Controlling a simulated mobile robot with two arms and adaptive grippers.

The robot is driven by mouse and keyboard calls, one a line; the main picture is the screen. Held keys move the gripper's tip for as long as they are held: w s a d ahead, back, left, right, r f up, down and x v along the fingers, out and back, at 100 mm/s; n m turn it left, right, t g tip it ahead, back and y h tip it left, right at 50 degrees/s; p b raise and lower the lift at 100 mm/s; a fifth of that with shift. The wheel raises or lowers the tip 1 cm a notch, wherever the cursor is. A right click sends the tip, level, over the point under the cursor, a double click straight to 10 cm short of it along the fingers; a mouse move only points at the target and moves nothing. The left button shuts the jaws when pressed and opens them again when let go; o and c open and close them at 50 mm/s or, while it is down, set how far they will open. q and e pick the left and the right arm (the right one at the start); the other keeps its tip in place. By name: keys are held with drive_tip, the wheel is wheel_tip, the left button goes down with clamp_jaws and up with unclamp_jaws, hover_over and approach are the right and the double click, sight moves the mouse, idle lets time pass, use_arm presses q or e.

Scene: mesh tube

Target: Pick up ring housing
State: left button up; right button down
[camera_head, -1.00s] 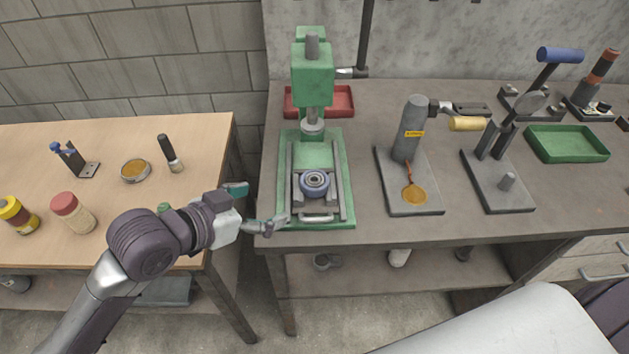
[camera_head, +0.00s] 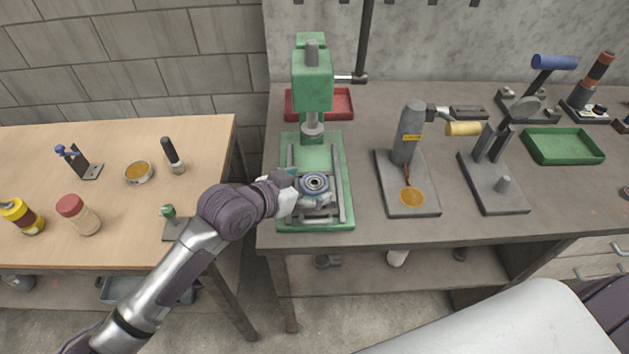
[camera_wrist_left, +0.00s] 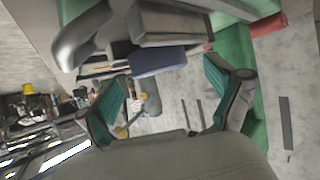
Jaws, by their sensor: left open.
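The ring housing (camera_head: 316,182) is a blue-grey ring with a dark centre. It sits in the grey sliding fixture (camera_head: 338,212) on the base of the green press (camera_head: 312,85). My left gripper (camera_head: 307,190) is open beside it, with its fingers reaching in from the left and partly covering the fixture. In the left wrist view the housing shows as a blue block (camera_wrist_left: 158,62) between and just beyond the two spread green-padded fingertips (camera_wrist_left: 168,76). I cannot tell whether the fingers touch it. My right gripper is not in view.
The press ram (camera_head: 312,128) hangs above and behind the housing. A red tray (camera_head: 340,104) is behind the press. A grey stand (camera_head: 408,150) and a lever tool (camera_head: 495,170) stand to the right. A wooden table (camera_head: 110,240) is at the left.

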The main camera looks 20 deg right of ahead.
use_arm(q)
drive_tip(key=shift+w+d+f, duration=0.3)
drive_tip(key=shift+d+f, duration=0.1)
drive_tip(key=shift+d, duration=0.15)
drive_tip(key=c, duration=1.2)
drive_tip(key=shift+c, duration=1.4)
drive_tip(key=shift+r, duration=0.2)
